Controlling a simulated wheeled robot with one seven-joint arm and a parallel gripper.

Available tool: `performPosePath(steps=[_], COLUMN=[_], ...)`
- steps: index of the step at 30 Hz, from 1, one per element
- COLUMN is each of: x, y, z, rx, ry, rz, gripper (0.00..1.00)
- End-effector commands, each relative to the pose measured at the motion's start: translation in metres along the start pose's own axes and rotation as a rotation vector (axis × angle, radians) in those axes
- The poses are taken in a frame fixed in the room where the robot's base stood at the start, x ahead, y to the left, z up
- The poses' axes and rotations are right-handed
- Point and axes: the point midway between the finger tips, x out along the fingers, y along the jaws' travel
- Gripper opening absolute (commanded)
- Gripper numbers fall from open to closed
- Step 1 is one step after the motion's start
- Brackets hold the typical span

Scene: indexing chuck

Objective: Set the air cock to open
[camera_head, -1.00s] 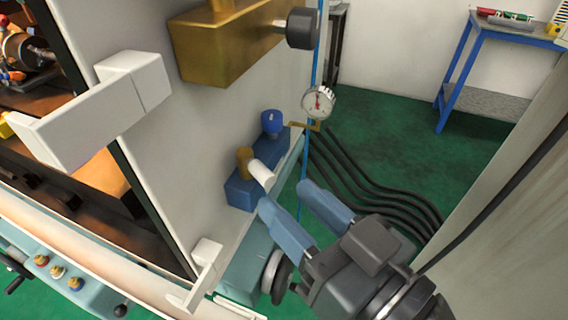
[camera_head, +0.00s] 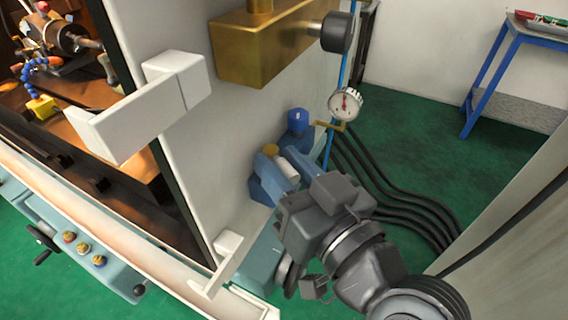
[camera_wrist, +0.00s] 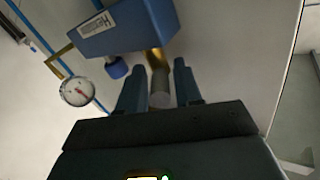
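The air cock has a blue body (camera_wrist: 125,30) with a brass stem (camera_wrist: 156,60) and a pale cylindrical lever (camera_wrist: 160,92). In the head view, the body (camera_head: 262,192) sits low on the grey machine wall, and the lever (camera_head: 288,170) is partly hidden by my gripper. My gripper (camera_wrist: 158,70) is open, with one finger on each side of the lever. Narrow gaps show between lever and fingers in the wrist view. In the head view, my gripper (camera_head: 279,158) reaches in from the lower right. The stem is mostly hidden there.
A blue knob (camera_head: 297,122) and a round gauge (camera_head: 345,104) on a brass pipe are close by. A brass block (camera_head: 262,48) with a dark knob juts out above. A white door handle (camera_head: 140,105) is at left. Black hoses (camera_head: 400,190) run along the green floor.

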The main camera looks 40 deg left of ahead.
Motion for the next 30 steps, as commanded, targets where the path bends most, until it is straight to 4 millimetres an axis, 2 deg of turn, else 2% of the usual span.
performPosePath(steps=[2,10,30], x=[-0.0001,-0.0001,0.0002], y=[0.0,-0.0004,0.0027], z=[0.0,0.0001,0.0016], rx=[0.0,0.0,0.001], ry=[0.0,0.0,-0.015], rz=[0.0,-0.001,-0.078], gripper=[0.26,0.0,0.0])
